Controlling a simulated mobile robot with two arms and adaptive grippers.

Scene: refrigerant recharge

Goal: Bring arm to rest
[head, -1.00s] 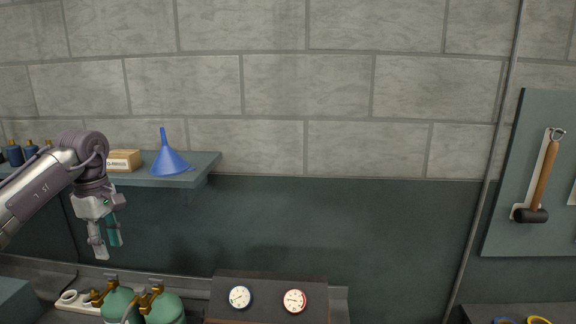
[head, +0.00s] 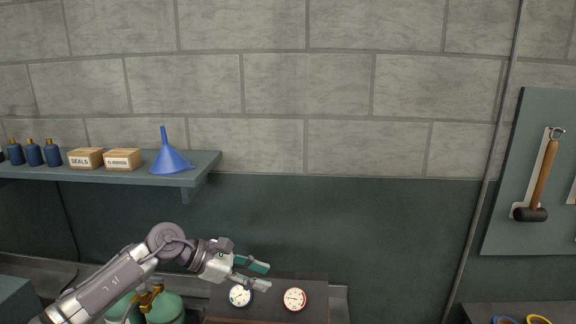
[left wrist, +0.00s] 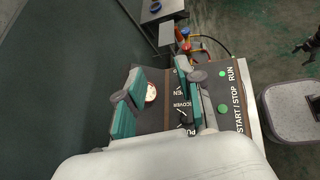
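My left arm (head: 105,290) reaches in from the lower left, low in the head view. My left gripper (head: 268,275) points right, in front of the dark gauge panel (head: 318,285). Its two green-lined fingers are apart with nothing between them. In the left wrist view the open left gripper (left wrist: 158,98) is over a panel with printed labels and green buttons (left wrist: 223,108). A white gauge (head: 240,296) is just below the fingers and a red-rimmed gauge (head: 295,298) is right of them. My right gripper is not seen in the head view.
A wall shelf (head: 130,177) above the arm holds blue bottles (head: 34,153), two small boxes (head: 122,158) and a blue funnel (head: 167,158). Green cylinders (head: 165,308) are partly behind the arm. A mallet (head: 540,180) hangs at right. A grey-topped stand (left wrist: 295,105) is at the wrist view's right.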

